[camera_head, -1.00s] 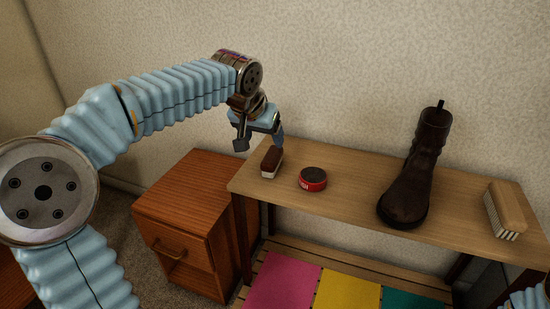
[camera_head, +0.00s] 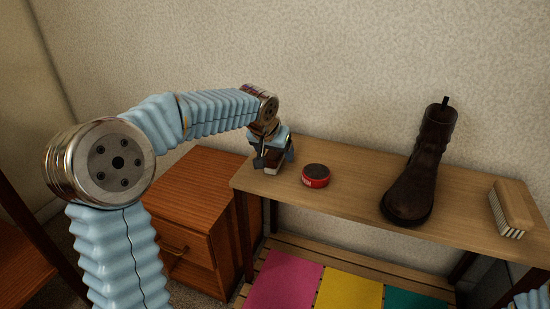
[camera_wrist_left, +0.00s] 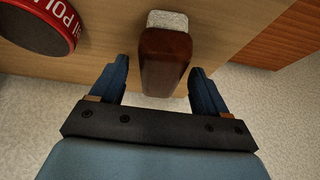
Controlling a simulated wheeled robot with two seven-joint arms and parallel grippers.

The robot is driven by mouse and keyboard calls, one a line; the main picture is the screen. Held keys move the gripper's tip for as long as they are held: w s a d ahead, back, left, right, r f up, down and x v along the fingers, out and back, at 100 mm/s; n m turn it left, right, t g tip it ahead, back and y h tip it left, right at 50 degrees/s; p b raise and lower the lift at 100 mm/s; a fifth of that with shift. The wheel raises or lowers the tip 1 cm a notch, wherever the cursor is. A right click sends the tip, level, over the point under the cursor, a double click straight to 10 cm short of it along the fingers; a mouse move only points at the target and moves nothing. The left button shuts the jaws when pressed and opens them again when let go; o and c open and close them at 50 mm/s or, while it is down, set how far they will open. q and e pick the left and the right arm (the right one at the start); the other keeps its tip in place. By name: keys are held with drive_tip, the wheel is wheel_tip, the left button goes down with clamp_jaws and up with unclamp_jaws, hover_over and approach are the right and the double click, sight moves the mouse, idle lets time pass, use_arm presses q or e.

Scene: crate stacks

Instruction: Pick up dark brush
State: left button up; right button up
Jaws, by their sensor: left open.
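The dark brush (camera_head: 272,167) has a reddish-brown back and pale bristles. It stands at the left end of the wooden shelf top, partly hidden by my gripper in the head view. My left gripper (camera_head: 273,164) is open and low over it. In the left wrist view the dark brush (camera_wrist_left: 166,60) lies between the two blue fingers of the left gripper (camera_wrist_left: 158,80), with a gap showing on each side. Of my right arm, only a small blue part shows at the lower right corner of the head view; its gripper is out of view.
A red polish tin (camera_head: 316,175) stands just right of the brush, and also shows in the left wrist view (camera_wrist_left: 42,22). A dark boot (camera_head: 412,180) and a light brush (camera_head: 512,207) stand further right on the shelf top (camera_head: 360,182). A wooden cabinet (camera_head: 190,215) is at left.

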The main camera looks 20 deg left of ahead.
use_arm(q)
drive_tip(key=shift+f, duration=0.3)
idle(0.5)
drive_tip(key=c, duration=1.1)
